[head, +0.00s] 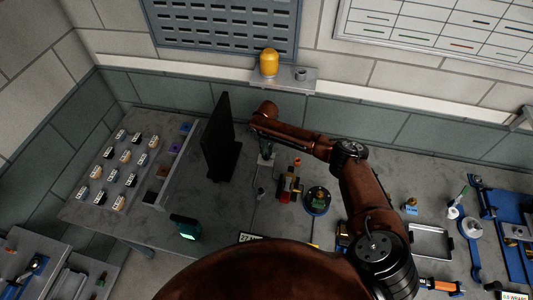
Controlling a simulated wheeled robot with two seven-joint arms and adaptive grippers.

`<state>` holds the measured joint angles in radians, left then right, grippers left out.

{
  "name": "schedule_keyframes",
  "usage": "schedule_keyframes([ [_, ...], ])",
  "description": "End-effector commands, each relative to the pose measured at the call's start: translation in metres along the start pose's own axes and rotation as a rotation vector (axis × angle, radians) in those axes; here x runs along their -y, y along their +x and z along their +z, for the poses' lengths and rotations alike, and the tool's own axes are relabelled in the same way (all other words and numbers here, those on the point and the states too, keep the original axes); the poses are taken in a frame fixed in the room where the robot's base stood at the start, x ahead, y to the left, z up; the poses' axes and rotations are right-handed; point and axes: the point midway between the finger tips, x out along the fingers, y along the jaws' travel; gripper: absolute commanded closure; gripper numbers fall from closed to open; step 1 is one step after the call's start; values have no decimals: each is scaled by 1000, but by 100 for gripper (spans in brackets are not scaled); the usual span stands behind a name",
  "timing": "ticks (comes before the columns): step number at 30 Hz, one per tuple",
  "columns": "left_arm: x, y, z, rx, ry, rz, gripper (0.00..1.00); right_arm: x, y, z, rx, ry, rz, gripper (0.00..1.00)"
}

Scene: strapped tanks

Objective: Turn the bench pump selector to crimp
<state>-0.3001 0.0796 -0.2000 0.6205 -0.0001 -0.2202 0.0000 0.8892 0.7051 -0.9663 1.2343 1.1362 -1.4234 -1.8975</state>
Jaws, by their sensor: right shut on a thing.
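My right arm reaches in from the lower right and bends left over the bench. Its gripper (265,152) is at the far end, low over the bench just right of the black upright panel. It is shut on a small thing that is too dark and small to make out. I cannot tell the pump selector or its setting for sure. My left gripper is not in view.
A black upright panel (218,135) stands close left of the gripper. A board of small labelled blocks (125,165) lies at the left. A small green-lit display (186,228) is near the front edge. An amber lamp (269,63) sits on a wall shelf. Metal trays (431,240) and tools lie at the right.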

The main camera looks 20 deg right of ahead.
Motion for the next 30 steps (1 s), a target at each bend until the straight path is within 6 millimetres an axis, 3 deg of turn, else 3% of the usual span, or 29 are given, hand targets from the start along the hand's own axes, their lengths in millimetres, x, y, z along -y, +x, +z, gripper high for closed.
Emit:
schedule_keyframes([
  [10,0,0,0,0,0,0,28,0,1,-2,-4,-5,-1,100],
  [11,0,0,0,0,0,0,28,0,1,-2,-4,-5,-1,90],
  [18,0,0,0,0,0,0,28,0,0,-1,-2,-3,-1,74],
  [30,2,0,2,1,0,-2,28,0,-9,0,0,-3,2,73],
])
